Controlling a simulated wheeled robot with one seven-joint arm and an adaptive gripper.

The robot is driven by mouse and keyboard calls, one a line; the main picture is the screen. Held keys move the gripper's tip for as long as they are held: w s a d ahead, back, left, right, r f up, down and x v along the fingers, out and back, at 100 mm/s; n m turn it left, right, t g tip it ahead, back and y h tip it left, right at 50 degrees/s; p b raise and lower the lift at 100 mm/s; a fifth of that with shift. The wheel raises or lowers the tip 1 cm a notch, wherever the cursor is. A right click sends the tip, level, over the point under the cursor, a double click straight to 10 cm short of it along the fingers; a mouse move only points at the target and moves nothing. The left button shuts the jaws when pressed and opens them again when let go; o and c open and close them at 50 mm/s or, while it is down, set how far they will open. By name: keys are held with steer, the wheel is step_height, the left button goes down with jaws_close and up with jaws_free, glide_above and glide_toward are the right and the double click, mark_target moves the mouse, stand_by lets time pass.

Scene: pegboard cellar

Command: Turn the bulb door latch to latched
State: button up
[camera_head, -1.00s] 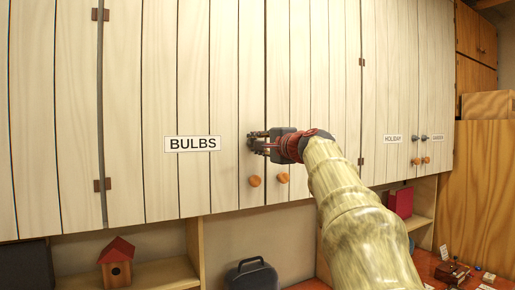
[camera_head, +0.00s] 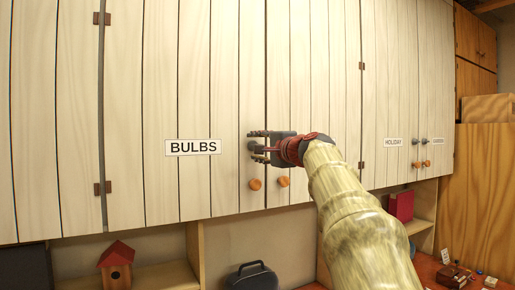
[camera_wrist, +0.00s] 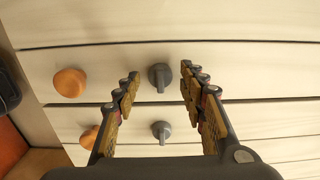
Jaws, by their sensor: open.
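The bulb door latch is a grey round turn-knob with a raised grip (camera_wrist: 160,76), on the pale plank door marked BULBS (camera_head: 193,147). In the wrist view its grip ridge runs up and down the picture. My gripper (camera_wrist: 160,78) is open, with one fingertip on each side of this latch and a visible gap to both. In the head view my gripper (camera_head: 259,147) is at the right edge of the BULBS door, right of the label, and partly hides the latch. I cannot tell how deep the fingertips reach.
A second grey latch (camera_wrist: 161,131) on the neighbouring door sits close by, between my fingers lower in the wrist view. Orange knobs (camera_head: 255,183) (camera_head: 284,181) are below the latches. Holiday door latches (camera_head: 416,142) are further right. A shelf with a birdhouse (camera_head: 116,266) is below.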

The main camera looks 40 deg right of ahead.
steer(key=v, duration=1.2)
stand_by(0.5)
step_height(320, 180, down, 12)
steer(key=d+n+g, duration=0.1)
steer(key=n+g, duration=0.2)
steer(key=s+a+f+n+g+y, duration=0.15)
steer(key=a+f, duration=0.25)
steer(key=f, duration=0.4)
steer(key=s+a+f+n+g, duration=0.2)
steer(key=a+f+g, duration=0.1)
steer(key=f, duration=0.5)
steer(key=s+a+f+n+g, duration=0.1)
steer(key=s+a+f+n, duration=0.3)
steer(key=a+f, duration=0.3)
steer(key=s+a+f+n+g+y, duration=0.1)
steer(key=s+a+f+n+g, duration=0.1)
steer(key=s+a+f+n, duration=0.3)
steer(key=s+a+f+n+g+y, duration=0.1)
steer(key=s+a+f+n, duration=0.4)
steer(key=a+f, duration=0.5)
steer(key=s+a, duration=0.1)
steer(key=a, duration=0.5)
steer(key=shift+f, duration=0.3)
